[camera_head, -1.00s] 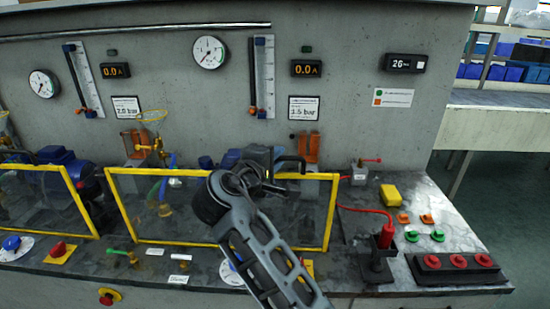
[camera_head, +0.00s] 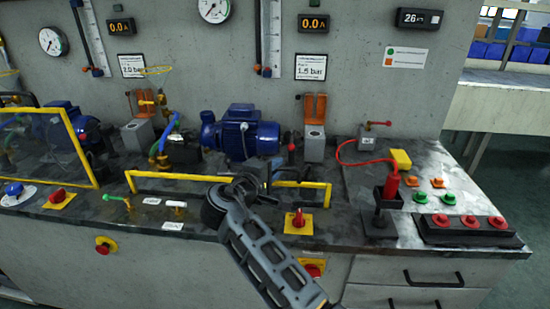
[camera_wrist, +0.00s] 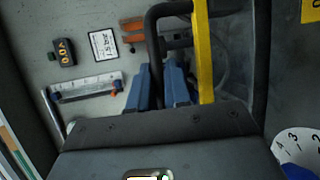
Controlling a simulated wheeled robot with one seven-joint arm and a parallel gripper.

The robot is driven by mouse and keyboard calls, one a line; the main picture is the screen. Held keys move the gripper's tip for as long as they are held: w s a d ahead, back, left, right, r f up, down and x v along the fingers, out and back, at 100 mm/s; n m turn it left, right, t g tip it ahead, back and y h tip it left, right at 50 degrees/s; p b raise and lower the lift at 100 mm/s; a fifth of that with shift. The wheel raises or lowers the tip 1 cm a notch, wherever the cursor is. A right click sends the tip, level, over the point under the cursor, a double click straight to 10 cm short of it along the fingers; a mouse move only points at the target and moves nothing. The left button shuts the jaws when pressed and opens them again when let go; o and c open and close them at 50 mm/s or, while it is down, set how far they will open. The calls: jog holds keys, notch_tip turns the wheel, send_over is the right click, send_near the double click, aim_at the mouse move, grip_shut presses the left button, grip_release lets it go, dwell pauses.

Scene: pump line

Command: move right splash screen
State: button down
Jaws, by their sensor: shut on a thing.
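The right splash screen (camera_head: 300,184) is a yellow-framed clear pane at the front of the bench. In the head view it looks strongly foreshortened, its frame a low, narrow strip; its exact tilt is hard to tell. My gripper (camera_head: 252,186) is at the middle of the frame, with my arm hiding part of it. In the wrist view, the blue fingers of my gripper (camera_wrist: 162,84) are close together at the screen's black handle (camera_wrist: 154,45), beside the yellow frame bar (camera_wrist: 204,50). They are shut on the handle; the contact itself is partly hidden.
A blue pump (camera_head: 240,135) stands uncovered behind the screen. The left splash screen (camera_head: 75,140) stands upright. A red knob on a yellow plate (camera_head: 298,222) is right of my wrist. A red-handled tool in a black stand (camera_head: 385,205) and a button box (camera_head: 460,230) are farther right.

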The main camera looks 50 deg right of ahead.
jog(key=shift+f+b, duration=0.5)
jog(key=shift+f, duration=1.1)
jog(key=c, duration=1.2)
grip_release()
jog(key=shift+o, duration=0.2)
jog(key=shift+a+r, duration=0.1)
jog(key=shift+a, duration=0.05)
jog(key=v, duration=0.7)
jog(key=shift+s+a, duration=0.1)
jog(key=shift+a, duration=0.2)
